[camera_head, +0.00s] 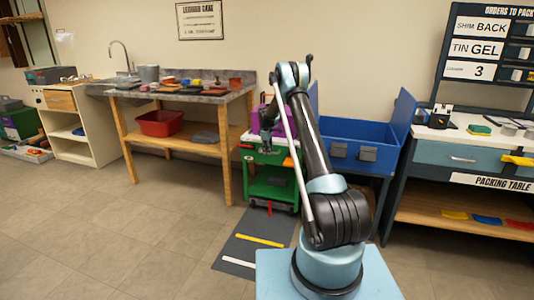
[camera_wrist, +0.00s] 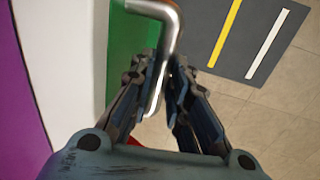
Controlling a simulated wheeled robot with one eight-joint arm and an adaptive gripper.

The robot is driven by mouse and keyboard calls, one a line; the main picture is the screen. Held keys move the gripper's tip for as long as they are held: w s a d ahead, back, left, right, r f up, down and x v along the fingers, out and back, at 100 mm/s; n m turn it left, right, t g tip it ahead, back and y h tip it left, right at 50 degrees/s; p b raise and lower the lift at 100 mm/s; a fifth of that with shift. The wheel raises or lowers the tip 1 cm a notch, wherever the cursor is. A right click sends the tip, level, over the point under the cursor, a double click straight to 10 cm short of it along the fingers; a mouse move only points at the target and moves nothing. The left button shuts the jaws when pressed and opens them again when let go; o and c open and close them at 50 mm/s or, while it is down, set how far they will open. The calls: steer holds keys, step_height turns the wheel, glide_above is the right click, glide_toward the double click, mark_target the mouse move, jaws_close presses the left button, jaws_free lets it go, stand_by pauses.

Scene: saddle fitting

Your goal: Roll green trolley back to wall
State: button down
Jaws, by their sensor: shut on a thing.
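The green trolley (camera_head: 268,190) stands between the wooden workbench and the blue bin, partly hidden behind my arm in the head view. In the wrist view its green side (camera_wrist: 128,55) shows beside a white surface. My gripper (camera_wrist: 160,82) is shut on the trolley's bent metal handle (camera_wrist: 170,25), which runs between the fingers. A purple case (camera_head: 258,117) appears to sit on top of the trolley; a purple surface (camera_wrist: 20,100) also shows at the left of the wrist view.
A dark floor mat (camera_head: 246,251) with a yellow strip and a white strip lies in front of the trolley. The workbench (camera_head: 205,97) is at its left. The blue bin (camera_head: 358,130) and packing table (camera_head: 447,153) are at its right. The left floor is clear.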

steer(key=shift+w+d+r, duration=0.1)
steer(key=shift+w, duration=0.25)
steer(key=c, duration=1.5)
jaws_free()
steer(key=shift+c, duration=0.2)
steer(key=shift+s+r, duration=0.2)
steer(key=shift+r, duration=0.2)
step_height(320, 180, up, 11)
steer(key=s, duration=0.1)
steer(key=shift+s+a+f, duration=0.15)
steer(key=shift+s+a, duration=0.2)
steer(key=shift+a, duration=0.05)
